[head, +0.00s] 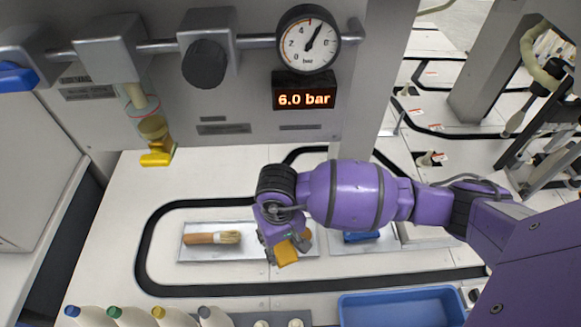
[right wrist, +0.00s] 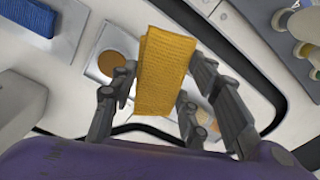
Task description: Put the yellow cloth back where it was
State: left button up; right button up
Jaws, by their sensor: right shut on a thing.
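The yellow cloth (head: 286,252) is a folded piece held in my right gripper (head: 282,240). In the right wrist view the yellow cloth (right wrist: 163,70) stands out between the dark fingers of the right gripper (right wrist: 158,108), which are closed on it. In the head view the cloth is over the right end of a light tray (head: 215,256); I cannot tell whether it touches the tray. A brush (head: 212,238) with a wooden handle lies in the tray's left part. A round brown thing (right wrist: 111,63) shows beside the cloth in the right wrist view. My left gripper is out of view.
A second tray right of the first holds a blue cloth (head: 362,237), also in the right wrist view (right wrist: 25,17). A blue bin (head: 400,296) stands at the front. Several bottles (head: 130,316) line the front left. A pressure gauge (head: 307,42) and yellow fitting (head: 157,153) are behind.

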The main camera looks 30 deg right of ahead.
jog(key=w+f+b, duration=0.1)
jog(key=w+f, duration=0.1)
jog(key=w+f+b, duration=0.1)
jog(key=w+f, duration=0.1)
jog(key=w, duration=0.1)
jog(key=w+a+f+b, duration=0.1)
jog(key=w+f, duration=0.1)
jog(key=w, duration=0.1)
jog(key=shift+a+f, duration=0.1)
jog(key=shift+f, duration=0.15)
notch_tip(320, 180, down, 4)
jog(key=shift+w+r+b, duration=0.15)
jog(key=shift+r+b, duration=0.1)
jog(key=shift+b, duration=0.6)
jog(key=shift+f, duration=0.1)
jog(key=shift+f, duration=0.3)
